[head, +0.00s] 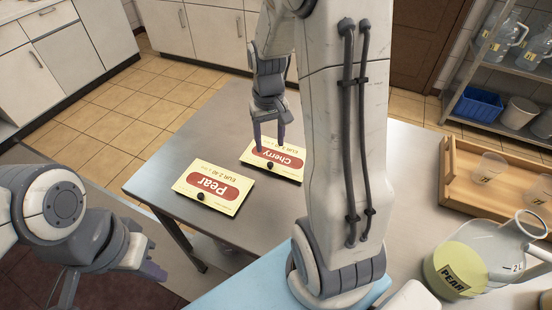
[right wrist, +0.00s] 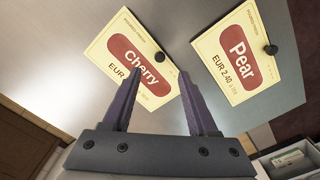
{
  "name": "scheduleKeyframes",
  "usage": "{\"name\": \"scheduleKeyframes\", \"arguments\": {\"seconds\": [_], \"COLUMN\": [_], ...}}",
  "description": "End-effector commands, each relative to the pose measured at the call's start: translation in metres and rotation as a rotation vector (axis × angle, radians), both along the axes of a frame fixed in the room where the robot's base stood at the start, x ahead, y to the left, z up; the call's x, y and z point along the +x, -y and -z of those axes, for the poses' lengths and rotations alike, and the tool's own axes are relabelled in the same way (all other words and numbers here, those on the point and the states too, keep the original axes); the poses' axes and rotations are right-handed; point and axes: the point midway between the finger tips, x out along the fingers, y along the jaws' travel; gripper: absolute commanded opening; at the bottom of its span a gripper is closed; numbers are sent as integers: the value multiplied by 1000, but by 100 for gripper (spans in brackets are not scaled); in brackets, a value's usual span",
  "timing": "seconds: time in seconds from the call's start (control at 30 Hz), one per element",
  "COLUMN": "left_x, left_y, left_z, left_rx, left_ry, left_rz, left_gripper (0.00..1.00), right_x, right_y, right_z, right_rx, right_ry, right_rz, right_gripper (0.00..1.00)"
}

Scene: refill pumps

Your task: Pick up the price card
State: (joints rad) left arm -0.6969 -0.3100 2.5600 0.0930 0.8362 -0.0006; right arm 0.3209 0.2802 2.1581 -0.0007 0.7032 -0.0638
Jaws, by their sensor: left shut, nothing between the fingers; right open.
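Two cream price cards with red ovals and a black knob lie on the grey table. The Pear card (head: 225,200) is left of the Cherry card (head: 290,172). In the right wrist view, the Cherry card (right wrist: 120,40) is upper left and the Pear card (right wrist: 245,75) is to the right. My right gripper (head: 269,147) is open, fingers pointing down at the Cherry card; contact cannot be told. In the right wrist view its fingertips (right wrist: 160,74) overlap the lower part of the Cherry card, with nothing between them. My left gripper (head: 152,268) is shut and empty at lower left, off the table.
The grey table (head: 190,135) is bare around the cards. A wooden tray (head: 450,190) with clear cups stands at right. A jug (head: 485,255) of yellow-green liquid labelled PEAR stands at lower right. A shelf with bottles and a blue bin (head: 478,105) is at the back right.

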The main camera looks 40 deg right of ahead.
Motion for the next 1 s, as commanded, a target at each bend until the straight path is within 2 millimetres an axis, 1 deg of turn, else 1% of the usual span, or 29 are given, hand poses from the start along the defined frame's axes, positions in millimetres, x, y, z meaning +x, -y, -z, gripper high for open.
{"name": "scheduleKeyframes", "arguments": {"seconds": [0.03,0.1,0.33,0.6,0.73,0.9,0.93,0.97,1.0], "left_x": [0,0,0,0,0,0,0,0,0], "left_y": [0,0,0,0,0,0,0,0,0], "left_z": [0,1,0,-1,-1,-1,-1,-1,0], "left_rx": [0,0,0,0,0,0,0,0,0], "left_ry": [0,0,0,0,0,0,0,0,0], "left_rz": [0,0,0,0,0,0,0,0,0], "left_gripper": [0,0,0,0,0,0,0,0,0], "right_x": [-1,-1,0,0,0,0,0,0,0], "right_y": [-1,-1,-1,0,0,0,0,0,0], "right_z": [10,19,37,76,82,82,82,82,82], "right_rx": [1,1,2,1,-1,-1,-1,-1,-1], "right_ry": [-5,-4,-3,-3,0,1,1,1,1], "right_rz": [-1,-2,-3,-3,-2,-2,-2,-2,-2], "right_gripper": [59,59,59,59,59,59,55,44,29]}}
